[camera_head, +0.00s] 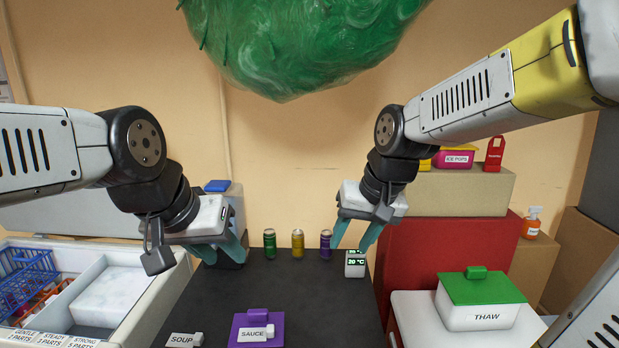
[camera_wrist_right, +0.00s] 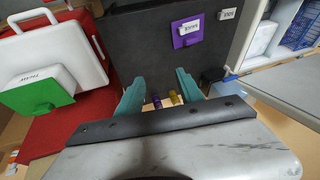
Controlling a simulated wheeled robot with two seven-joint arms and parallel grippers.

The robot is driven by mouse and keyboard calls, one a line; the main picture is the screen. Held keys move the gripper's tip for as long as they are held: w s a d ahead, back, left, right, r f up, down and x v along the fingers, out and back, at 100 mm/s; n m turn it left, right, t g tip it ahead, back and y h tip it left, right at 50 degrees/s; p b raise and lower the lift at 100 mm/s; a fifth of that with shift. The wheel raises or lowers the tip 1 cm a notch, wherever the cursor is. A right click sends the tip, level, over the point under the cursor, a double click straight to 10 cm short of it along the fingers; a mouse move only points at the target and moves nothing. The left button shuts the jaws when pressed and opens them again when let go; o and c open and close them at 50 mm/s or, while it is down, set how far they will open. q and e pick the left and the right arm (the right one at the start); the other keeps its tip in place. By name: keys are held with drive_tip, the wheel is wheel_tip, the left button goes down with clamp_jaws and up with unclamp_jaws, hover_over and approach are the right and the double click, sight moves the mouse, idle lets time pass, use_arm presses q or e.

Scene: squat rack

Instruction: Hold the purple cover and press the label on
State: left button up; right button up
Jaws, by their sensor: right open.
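The purple cover (camera_head: 240,321) lies flat near the front of the dark table, with a raised purple handle at its back. A white SAUCE label (camera_head: 252,334) rests on its front part; whether it is stuck down I cannot tell. Both the cover (camera_wrist_right: 178,41) and label (camera_wrist_right: 189,28) also show in the right wrist view. A white SOUP label (camera_head: 181,340) lies to the left. My left gripper (camera_head: 222,257) is open and empty above the table's back left. My right gripper (camera_head: 350,247) is open above the back right, away from the cover.
Green (camera_head: 270,244), yellow (camera_head: 298,243) and purple (camera_head: 325,243) cans stand along the back. A temperature display (camera_head: 355,265) stands below my right gripper. A THAW box with green lid (camera_head: 481,290) is at right, a white bin (camera_head: 140,312) at left. The table's middle is clear.

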drive_tip(key=s+d+r+t, duration=0.1)
drive_tip(key=s+d, duration=0.2)
drive_tip(key=s, duration=0.1)
drive_tip(key=s+d+r+t, duration=0.1)
drive_tip(key=s+d+r, duration=0.1)
drive_tip(key=s, duration=0.3)
drive_tip(key=shift+s+d+r+h, duration=0.15)
drive_tip(key=shift+d+r+h, duration=0.15)
drive_tip(key=shift+d, duration=0.25)
idle(2.3)
